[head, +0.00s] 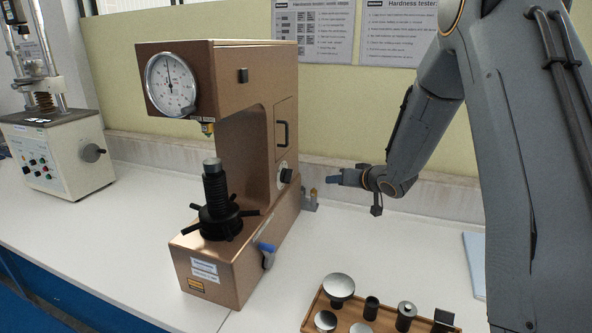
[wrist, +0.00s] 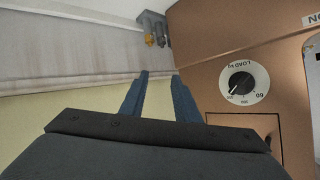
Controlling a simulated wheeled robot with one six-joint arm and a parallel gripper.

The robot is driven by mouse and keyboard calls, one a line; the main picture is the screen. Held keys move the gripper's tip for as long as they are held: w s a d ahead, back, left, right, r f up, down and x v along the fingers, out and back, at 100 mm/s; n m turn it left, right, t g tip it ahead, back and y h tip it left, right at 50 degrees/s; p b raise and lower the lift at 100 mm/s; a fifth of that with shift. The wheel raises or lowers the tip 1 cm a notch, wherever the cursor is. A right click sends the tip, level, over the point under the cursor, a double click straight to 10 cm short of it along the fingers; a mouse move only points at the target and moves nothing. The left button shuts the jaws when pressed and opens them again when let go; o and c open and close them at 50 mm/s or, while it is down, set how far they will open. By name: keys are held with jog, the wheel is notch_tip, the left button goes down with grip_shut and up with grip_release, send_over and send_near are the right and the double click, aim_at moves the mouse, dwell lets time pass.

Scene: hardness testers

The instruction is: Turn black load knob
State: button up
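The black load knob (head: 286,175) sits on a white dial on the right side of the brown hardness tester (head: 235,140). In the wrist view the knob (wrist: 241,83) is right of my fingers, and its light mark points to the lower left of the dial (wrist: 258,72). The dial reads "LOAD kg"; the small numbers are hard to read. My gripper (head: 335,179) is to the right of the knob, apart from it. In the wrist view my gripper (wrist: 160,76) has two blue fingers spread with nothing between them.
A small grey fitting (head: 309,201) stands behind the tester, near my gripper. A blue-handled lever (head: 266,247) is on the tester's lower side. A wooden tray (head: 313,309) with several metal parts lies in front. Another tester (head: 62,150) is at far left.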

jog(key=w+a+r+n+y+p, duration=0.1)
jog(key=a+r+y+p, duration=0.1)
jog(key=a+y, duration=0.25)
jog(key=n+g+y+p, duration=0.2)
jog(key=g+y, duration=0.3)
jog(key=y, duration=0.2)
send_near(287, 176)
jog(key=p+x, duration=0.3)
jog(key=x, duration=0.4)
jog(key=shift+w+f, duration=0.2)
jog(key=shift+f, duration=0.05)
grip_shut()
